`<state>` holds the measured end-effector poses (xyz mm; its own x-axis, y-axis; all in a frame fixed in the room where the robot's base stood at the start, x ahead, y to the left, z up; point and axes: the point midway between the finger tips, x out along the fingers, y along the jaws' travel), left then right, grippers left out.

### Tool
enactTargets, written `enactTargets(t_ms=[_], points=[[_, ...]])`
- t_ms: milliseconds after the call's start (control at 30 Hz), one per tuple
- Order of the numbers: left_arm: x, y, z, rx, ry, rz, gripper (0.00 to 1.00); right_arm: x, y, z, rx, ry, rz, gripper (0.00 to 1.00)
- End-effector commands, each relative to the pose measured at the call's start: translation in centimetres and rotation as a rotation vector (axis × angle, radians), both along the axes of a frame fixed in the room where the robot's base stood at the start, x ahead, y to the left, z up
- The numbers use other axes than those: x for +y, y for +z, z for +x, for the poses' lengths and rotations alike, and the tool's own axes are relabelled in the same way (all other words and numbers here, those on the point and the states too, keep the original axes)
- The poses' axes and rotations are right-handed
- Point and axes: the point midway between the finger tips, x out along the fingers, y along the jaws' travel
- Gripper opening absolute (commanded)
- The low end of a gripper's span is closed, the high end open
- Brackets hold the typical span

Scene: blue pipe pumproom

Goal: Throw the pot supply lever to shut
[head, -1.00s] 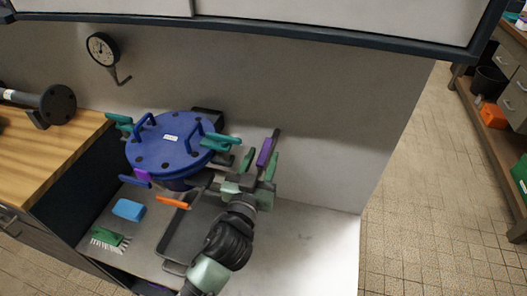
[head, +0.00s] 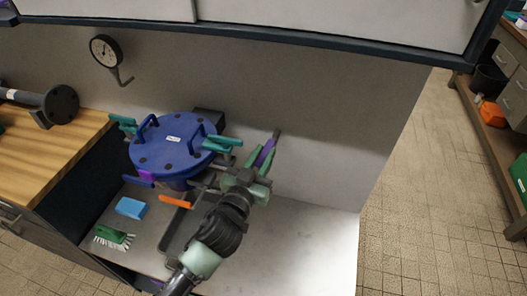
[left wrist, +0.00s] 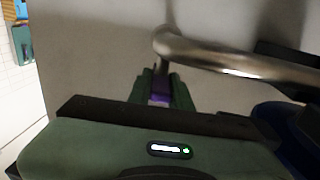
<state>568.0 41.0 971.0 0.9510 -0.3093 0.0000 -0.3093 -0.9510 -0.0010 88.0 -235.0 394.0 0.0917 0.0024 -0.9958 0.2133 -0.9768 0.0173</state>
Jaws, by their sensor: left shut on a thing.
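A purple-gripped lever (head: 264,152) stands to the right of the blue lidded pot (head: 172,146), tilted with its dark tip up and to the right. I take it to be the pot supply lever; no label on it can be read. My left gripper (head: 259,160) is shut on this lever from the front, with green fingers on both sides of its purple part. In the left wrist view the purple grip (left wrist: 160,98) shows between the fingers (left wrist: 162,90), with a bent metal pipe (left wrist: 235,58) behind it. My right gripper is not in view.
The pot has teal clamps and blue handles around its lid. An orange handle (head: 175,201), a blue sponge (head: 130,207) and a green brush (head: 112,235) lie left of my arm. A gauge (head: 105,50) is on the back wall. The bench at right is clear.

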Motion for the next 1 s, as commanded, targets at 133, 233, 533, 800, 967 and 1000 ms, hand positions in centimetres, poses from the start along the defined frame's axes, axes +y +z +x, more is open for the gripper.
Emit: enactTargets(t_ms=[133, 233, 533, 800, 967, 1000], points=[[0.1, 0.0, 0.0, 0.001, -0.022, -0.003, 0.00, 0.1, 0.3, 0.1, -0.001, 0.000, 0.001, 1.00], [0.1, 0.0, 0.0, 0.001, -0.021, -0.003, 0.00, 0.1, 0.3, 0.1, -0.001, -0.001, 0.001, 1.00], [0.1, 0.0, 0.0, 0.001, -0.020, -0.003, 0.42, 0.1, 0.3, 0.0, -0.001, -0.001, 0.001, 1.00], [0.3, -0.1, -0.5, 0.001, -0.019, -0.003, 0.42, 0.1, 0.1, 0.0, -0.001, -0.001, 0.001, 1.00], [1.1, -0.3, -2.8, 0.002, -0.019, -0.003, 0.42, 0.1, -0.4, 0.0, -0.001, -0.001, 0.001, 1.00], [1.4, -0.4, -3.5, 0.004, -0.019, -0.002, 0.42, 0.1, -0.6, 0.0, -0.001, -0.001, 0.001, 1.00]])
